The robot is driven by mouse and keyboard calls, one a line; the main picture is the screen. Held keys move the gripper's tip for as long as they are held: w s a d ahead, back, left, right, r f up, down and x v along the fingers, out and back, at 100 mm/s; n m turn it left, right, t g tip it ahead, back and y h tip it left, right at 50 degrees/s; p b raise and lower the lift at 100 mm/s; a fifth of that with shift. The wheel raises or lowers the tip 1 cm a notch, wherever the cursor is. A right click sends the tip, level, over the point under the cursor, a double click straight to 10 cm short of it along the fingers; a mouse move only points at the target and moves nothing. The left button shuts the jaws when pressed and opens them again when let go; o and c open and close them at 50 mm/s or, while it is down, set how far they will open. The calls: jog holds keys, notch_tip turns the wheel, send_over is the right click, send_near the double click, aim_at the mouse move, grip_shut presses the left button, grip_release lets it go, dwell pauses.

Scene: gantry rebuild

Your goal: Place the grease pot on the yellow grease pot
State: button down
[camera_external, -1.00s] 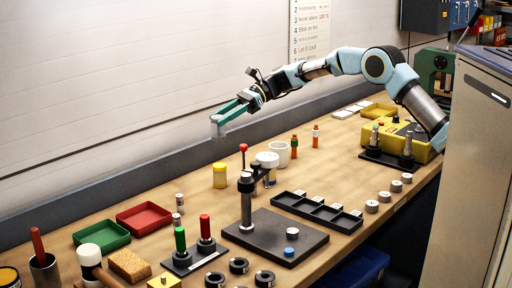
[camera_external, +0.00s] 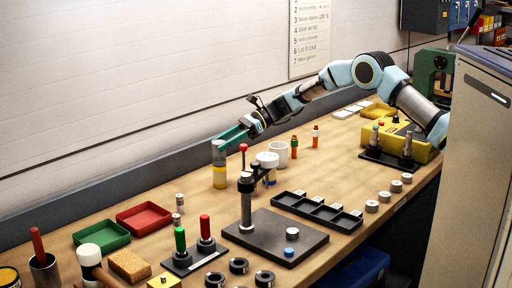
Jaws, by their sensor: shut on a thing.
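The yellow grease pot (camera_external: 219,178) stands upright on the bench, left of the press stand. The held pot is upright and directly over the yellow pot. Its lower edge meets the yellow pot's top in the picture; I cannot tell whether they touch or a thin gap is left. The fingers cover part of the held pot's upper side.
A black press stand with a red knob (camera_external: 243,147) rises just right of the pots. A white-lidded jar (camera_external: 267,160) and a white cup (camera_external: 279,153) stand behind it. Green and red trays (camera_external: 144,219) lie to the left. The bench just left of the yellow pot is clear.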

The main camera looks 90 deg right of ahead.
jog(key=shift+f, duration=0.1)
jog(key=c, duration=0.7)
grip_release()
jog(key=shift+f, duration=0.1)
jog(key=shift+c, duration=0.2)
jog(key=o, duration=0.5)
jog(key=shift+c, duration=0.2)
jog(key=shift+r, duration=0.3)
jog(key=b+v, duration=0.3)
jog(key=v, duration=0.9)
